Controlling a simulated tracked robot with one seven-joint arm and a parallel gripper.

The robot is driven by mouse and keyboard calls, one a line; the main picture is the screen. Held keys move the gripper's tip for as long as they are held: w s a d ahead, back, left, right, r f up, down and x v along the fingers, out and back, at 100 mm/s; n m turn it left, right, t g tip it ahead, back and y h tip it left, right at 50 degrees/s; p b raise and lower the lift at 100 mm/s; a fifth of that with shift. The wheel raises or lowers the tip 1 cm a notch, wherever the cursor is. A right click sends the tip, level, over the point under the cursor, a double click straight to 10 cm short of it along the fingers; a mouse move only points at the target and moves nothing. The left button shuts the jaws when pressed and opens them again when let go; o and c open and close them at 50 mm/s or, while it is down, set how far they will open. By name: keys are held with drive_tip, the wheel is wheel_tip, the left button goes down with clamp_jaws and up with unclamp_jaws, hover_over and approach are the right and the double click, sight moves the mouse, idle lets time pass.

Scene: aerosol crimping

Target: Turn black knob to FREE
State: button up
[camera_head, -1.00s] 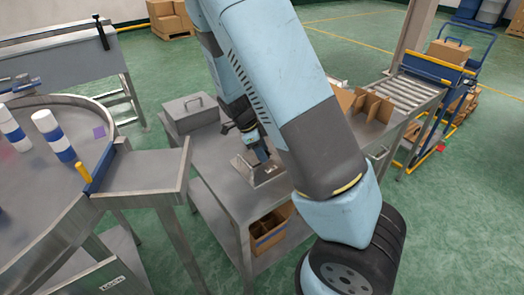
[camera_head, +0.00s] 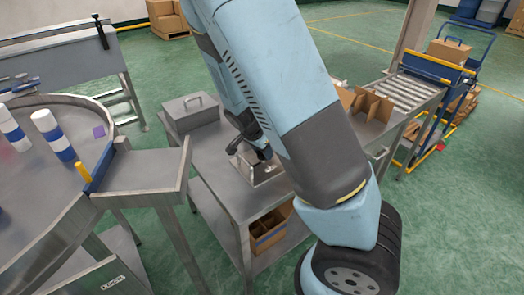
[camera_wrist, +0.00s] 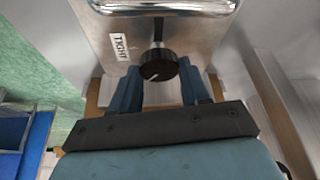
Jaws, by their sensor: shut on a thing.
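The black knob (camera_wrist: 158,65) sits on the front of a metal fixture (camera_wrist: 100,15) in the wrist view. A white pointer line on the knob's face points toward the lower left. A white label reading TIGHT (camera_wrist: 119,47) is left of the knob. No FREE label shows. My gripper (camera_wrist: 158,80) has one blue finger on each side of the knob and is shut on it. In the head view, the fixture (camera_head: 265,177) stands on the steel bench, with my gripper (camera_head: 263,154) partly hidden by my arm. The knob cannot be made out there.
A steel box with a handle (camera_head: 190,112) stands at the bench's back left. Cardboard dividers (camera_head: 372,104) lie at the right end, by a roller conveyor (camera_head: 410,90). A round table (camera_head: 40,200) with blue-and-white cans is at left. A carton (camera_head: 270,230) is on the lower shelf.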

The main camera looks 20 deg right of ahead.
drive_tip(key=n+t+y, duration=0.1)
drive_tip(key=n, duration=0.3)
drive_tip(key=shift+d+n+t+y, duration=0.1)
drive_tip(key=shift+n+t+y, duration=0.55)
drive_tip(key=shift+n, duration=1.35)
drive_tip(key=o, duration=1.1)
drive_tip(key=shift+c, duration=0.2)
drive_tip(key=shift+s, duration=0.1)
drive_tip(key=shift+r, duration=0.15)
drive_tip(key=v, duration=1.3)
drive_tip(key=shift+r, duration=0.2)
